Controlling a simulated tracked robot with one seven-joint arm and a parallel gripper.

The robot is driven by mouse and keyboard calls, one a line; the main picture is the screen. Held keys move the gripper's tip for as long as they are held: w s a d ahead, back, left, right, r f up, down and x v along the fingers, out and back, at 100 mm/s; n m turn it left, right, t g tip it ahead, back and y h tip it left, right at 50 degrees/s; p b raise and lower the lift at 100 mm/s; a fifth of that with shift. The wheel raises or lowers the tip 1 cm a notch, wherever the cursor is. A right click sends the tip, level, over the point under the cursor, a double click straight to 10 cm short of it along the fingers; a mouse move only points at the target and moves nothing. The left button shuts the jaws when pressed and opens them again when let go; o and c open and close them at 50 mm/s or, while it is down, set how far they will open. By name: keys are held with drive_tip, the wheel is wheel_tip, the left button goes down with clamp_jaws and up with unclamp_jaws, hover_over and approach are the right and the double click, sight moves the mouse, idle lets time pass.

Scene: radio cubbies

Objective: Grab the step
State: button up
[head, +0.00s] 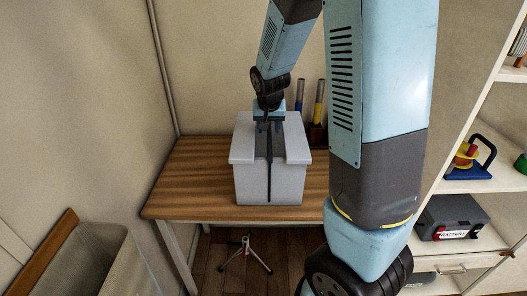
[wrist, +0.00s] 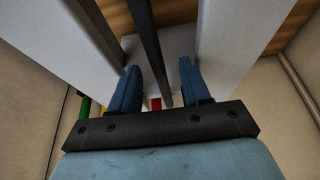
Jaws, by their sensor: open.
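The step looks like a pale grey, box-like body (head: 250,182) standing upright on the wooden table (head: 190,185), with a gap down its middle. A thin dark bar (head: 269,180) runs down the gap. My gripper (head: 269,124) is at the top rear of the gap, pointing down. In the wrist view my gripper (wrist: 158,82) has its two blue fingers apart. The dark bar (wrist: 148,45) passes between them, and pale panels of the step (wrist: 225,40) lie on both sides. Whether a finger touches anything is unclear.
Shelves at right hold a battery (head: 455,218) and a colourful toy (head: 466,160). A small tripod (head: 246,256) stands on the floor. A bin (head: 85,262) is at lower left. The table's left side is clear.

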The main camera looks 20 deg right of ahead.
sight(269, 132)
drive_tip(key=shift+x, duration=2.55)
drive_tip(key=shift+s+f, duration=0.15)
drive_tip(key=shift+f, duration=0.2)
clamp_jaws()
